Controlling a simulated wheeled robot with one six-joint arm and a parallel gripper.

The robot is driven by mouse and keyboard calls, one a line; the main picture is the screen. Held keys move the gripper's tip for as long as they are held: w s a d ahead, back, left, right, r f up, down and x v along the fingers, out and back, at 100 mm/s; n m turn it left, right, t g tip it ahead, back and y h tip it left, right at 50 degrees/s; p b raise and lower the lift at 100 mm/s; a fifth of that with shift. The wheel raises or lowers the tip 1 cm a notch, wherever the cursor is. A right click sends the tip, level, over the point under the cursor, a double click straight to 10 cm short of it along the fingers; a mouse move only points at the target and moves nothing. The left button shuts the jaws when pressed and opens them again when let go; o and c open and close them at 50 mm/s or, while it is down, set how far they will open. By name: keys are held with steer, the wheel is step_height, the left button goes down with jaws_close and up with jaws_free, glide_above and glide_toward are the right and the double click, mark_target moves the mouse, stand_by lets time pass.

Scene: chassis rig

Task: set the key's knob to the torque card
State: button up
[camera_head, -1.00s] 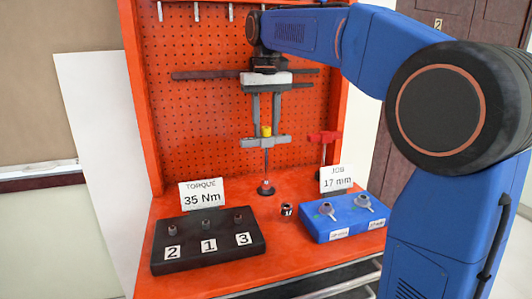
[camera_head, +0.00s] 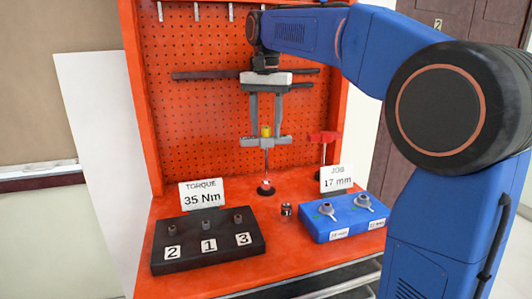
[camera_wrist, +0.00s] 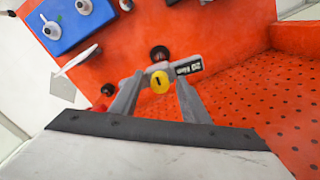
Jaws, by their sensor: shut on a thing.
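The key (camera_head: 266,158) stands upright, with a grey crossbar head, a yellow knob (camera_head: 266,131) on top and a thin shaft. Its lower end is at a dark round foot (camera_head: 266,190); whether it touches is unclear. My gripper (camera_head: 266,136) points down and is shut on the key's head, a finger on each side of the knob. In the wrist view the knob (camera_wrist: 159,81) shows a dark mark, and a label (camera_wrist: 188,68) beside it seems to read 20 Nm. The torque card (camera_head: 202,194) reads 35 Nm.
A black block (camera_head: 208,240) holds sockets behind tags 2, 1, 3. A loose dark socket (camera_head: 287,210) stands right of it. A blue tray (camera_head: 343,224) sits before the 17 mm job card (camera_head: 337,178). A red T-handled tool (camera_head: 323,138) stands behind. Pegboard (camera_head: 205,120) closes the back.

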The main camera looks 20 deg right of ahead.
steer(key=m, duration=0.4)
steer(key=shift+o, duration=1.3)
steer(key=shift+c, duration=0.7)
steer(key=n, duration=1.1)
